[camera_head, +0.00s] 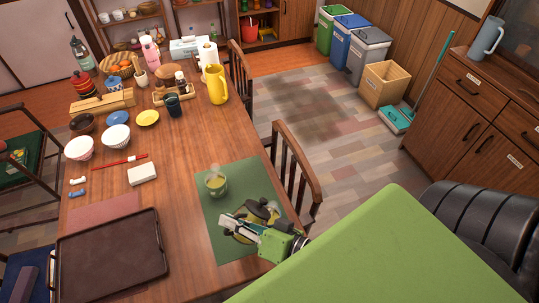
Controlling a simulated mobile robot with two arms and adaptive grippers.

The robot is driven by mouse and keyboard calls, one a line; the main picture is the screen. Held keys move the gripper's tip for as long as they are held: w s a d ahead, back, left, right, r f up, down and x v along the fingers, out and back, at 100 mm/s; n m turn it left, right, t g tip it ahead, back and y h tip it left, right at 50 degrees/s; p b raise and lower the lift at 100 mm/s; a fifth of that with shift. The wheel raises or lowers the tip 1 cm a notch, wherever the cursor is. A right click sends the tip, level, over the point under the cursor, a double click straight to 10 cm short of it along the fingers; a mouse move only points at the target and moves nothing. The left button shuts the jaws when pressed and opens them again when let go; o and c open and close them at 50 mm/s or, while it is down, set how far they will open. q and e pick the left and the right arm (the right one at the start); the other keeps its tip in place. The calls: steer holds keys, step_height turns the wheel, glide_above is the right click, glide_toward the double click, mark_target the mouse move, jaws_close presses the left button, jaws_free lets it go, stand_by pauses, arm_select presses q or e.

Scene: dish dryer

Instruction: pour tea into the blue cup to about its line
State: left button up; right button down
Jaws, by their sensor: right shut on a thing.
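A cup (216,186) stands upright on the green mat (228,173) with yellow-green liquid in it. It looks greenish, and I cannot make out a line on it. A dark teapot (264,210) is at the mat's right side, just below and right of the cup in the picture. My right gripper (236,224) is shut on the teapot and partly covers it. I cannot tell whether the teapot touches the mat or whether liquid is flowing. A dark blue cup (173,106) stands farther back on the table. My left gripper is out of view.
A dark tray (112,258) lies at the table's front left. A white block (142,174), bowls (117,137) and a yellow pitcher (216,85) stand on the table. A wooden chair (297,165) is close to the mat's right.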

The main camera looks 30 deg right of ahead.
steer(key=shift+d+r, duration=0.15)
steer(key=shift+r, duration=0.1)
stand_by(0.5)
steer(key=a+f+n+h+p, duration=0.1)
steer(key=a+f+n, duration=0.1)
steer(key=a+f, duration=0.1)
steer(key=s+a+f+n+h+p, duration=0.1)
steer(key=a+f+n, duration=0.1)
steer(key=f, duration=0.3)
steer(key=a+f+n+h+p, duration=0.1)
steer(key=a+f+n+h, duration=0.1)
steer(key=a+f, duration=0.2)
steer(key=shift+s+a+f+p, duration=0.25)
steer(key=shift+a+p, duration=0.1)
steer(key=shift+a, duration=0.1)
steer(key=shift+a+f+n+h, duration=0.3)
steer(key=shift+f, duration=0.4)
step_height(320, 180, up, 5)
steer(key=p, duration=0.5)
